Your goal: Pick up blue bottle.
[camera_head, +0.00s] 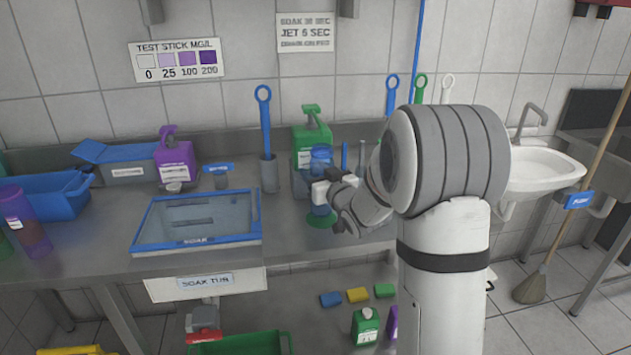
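A blue, partly see-through bottle (321,157) stands on the steel counter toward the back, in front of a green jug. My gripper (322,188) is at the bottle's middle, coming in from the right. Its dark and pale finger parts cross in front of the bottle and hide that part. Blue shows above and below the gripper, with a green round piece (321,221) at the bottom. The picture is too small to tell whether the fingers are closed on the bottle or only around it.
A green jug (310,132) stands close behind the bottle. A blue brush in a grey holder (268,172) is to the left. The blue-rimmed soak tub (147,228) is sunk in the counter. A purple jug (175,160) and blue bins (60,200) stand farther left.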

